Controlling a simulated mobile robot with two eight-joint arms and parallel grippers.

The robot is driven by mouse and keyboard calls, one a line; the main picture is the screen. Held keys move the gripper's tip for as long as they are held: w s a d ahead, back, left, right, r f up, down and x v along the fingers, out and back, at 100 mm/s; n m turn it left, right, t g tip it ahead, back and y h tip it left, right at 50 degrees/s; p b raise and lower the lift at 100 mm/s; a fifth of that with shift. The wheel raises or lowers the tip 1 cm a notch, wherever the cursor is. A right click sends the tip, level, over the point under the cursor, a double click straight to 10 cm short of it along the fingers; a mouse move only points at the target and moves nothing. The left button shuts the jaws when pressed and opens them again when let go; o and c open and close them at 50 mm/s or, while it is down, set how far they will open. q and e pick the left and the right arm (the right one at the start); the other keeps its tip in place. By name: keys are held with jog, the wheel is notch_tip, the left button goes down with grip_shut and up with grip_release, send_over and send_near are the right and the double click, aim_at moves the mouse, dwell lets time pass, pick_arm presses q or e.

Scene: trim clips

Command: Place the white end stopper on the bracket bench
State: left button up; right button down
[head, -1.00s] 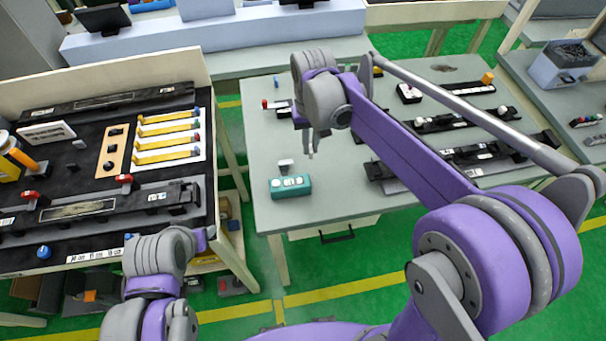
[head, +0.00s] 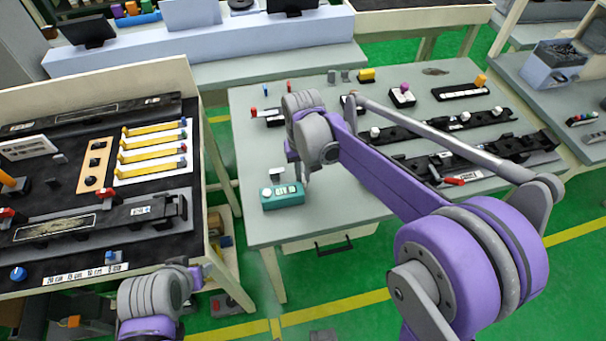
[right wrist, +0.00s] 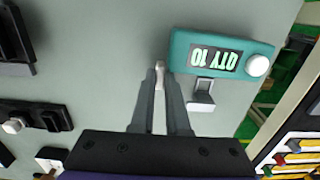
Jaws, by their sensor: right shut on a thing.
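My right gripper (right wrist: 160,80) is shut on a small pale piece (right wrist: 160,68) that barely shows between its fingertips. It looks like the white end stopper, but the fingers hide most of it. In the head view my right gripper (head: 304,178) is low over the grey bench (head: 240,222), just right of a teal counter box (head: 282,197). The box also shows in the right wrist view (right wrist: 222,52), reading "QTY 10". I cannot tell from any label which bench is the bracket bench. My left arm's end (head: 195,276) shows at the bottom left; its jaws cannot be made out.
A white-grey clip-like piece (right wrist: 202,95) stands beside the teal box. Black rails (head: 440,165) with white knobs lie to the right on the grey bench. A left bench holds yellow strips (head: 152,150) and a black rail (head: 100,222).

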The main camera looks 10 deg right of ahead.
aim_at(303, 177)
jog(key=c, duration=1.4)
grip_release()
jog(key=shift+f, duration=0.2)
jog(key=o, duration=0.5)
jog(key=shift+r, duration=0.1)
notch_tip(303, 177, up, 12)
jog(key=s+d+f+t, duration=0.2)
jog(key=s+f, duration=0.1)
jog(key=s, duration=0.3)
jog(key=s+d+f+t, duration=0.2)
jog(key=s+d+f, duration=0.1)
jog(key=s, duration=0.4)
jog(key=s+d+f+t+p, duration=0.1)
jog(key=s+d+f+t, duration=0.1)
jog(key=s+f, duration=0.2)
jog(key=shift+s+d+f, duration=0.1)
jog(key=shift+s+d, duration=0.1)
jog(key=shift+s, duration=0.45)
jog(key=shift+s+d+f, duration=0.1)
jog(key=shift+s+d, duration=0.1)
jog(key=shift+s, duration=0.45)
